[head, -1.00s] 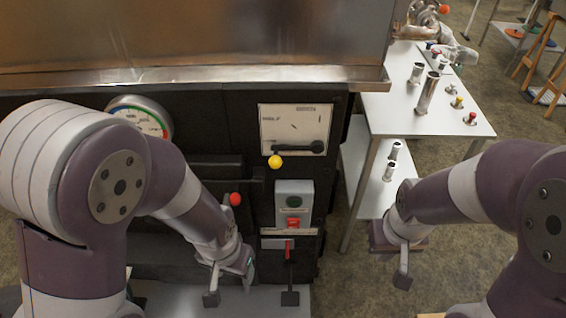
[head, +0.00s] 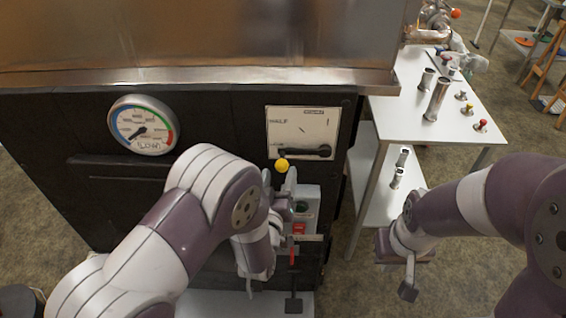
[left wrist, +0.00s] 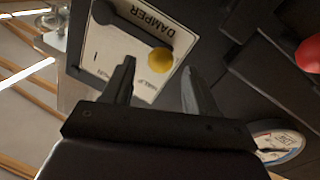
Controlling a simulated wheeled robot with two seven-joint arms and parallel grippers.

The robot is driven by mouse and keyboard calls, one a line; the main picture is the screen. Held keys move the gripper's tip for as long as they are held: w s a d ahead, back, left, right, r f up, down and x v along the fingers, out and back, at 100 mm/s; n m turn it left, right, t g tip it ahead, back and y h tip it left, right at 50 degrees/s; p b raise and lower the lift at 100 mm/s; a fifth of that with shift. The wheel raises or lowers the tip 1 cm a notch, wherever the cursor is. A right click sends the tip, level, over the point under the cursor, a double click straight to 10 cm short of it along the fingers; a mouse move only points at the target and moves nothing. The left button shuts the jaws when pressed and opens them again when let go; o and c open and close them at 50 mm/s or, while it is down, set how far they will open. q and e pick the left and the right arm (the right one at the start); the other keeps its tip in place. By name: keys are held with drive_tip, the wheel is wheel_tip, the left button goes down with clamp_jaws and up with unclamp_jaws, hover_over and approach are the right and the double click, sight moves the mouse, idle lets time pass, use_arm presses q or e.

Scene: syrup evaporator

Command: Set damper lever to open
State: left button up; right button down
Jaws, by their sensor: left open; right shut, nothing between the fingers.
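The damper lever is a dark bar with a yellow knob (head: 281,165) at its left end, on a white label plate (head: 300,128) on the black front. In the head view the bar lies roughly level, its pivot at the right. My left gripper (head: 279,180) is just below the knob, partly hidden by its own wrist. In the left wrist view the yellow knob (left wrist: 160,60) shows just beyond and between the two open fingers (left wrist: 158,85); I see no contact. My right gripper (head: 409,285) hangs empty and shut, well to the right of the black front.
A round gauge (head: 143,125) is on the front at the left. A grey switch box with a red button (head: 299,229) sits below the lever. A red ball knob (left wrist: 309,54) shows in the left wrist view. A white table (head: 462,140) with metal cylinders stands at right.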

sight(280, 169)
use_arm(q)
drive_tip(key=w, duration=0.4)
drive_tip(key=shift+w+d, duration=0.2)
drive_tip(key=shift+d, duration=0.1)
clamp_jaws()
use_arm(e)
drive_tip(key=shift+r, duration=0.25)
use_arm(q)
drive_tip(key=shift+r, duration=0.1)
use_arm(e)
drive_tip(key=shift+s, duration=0.1)
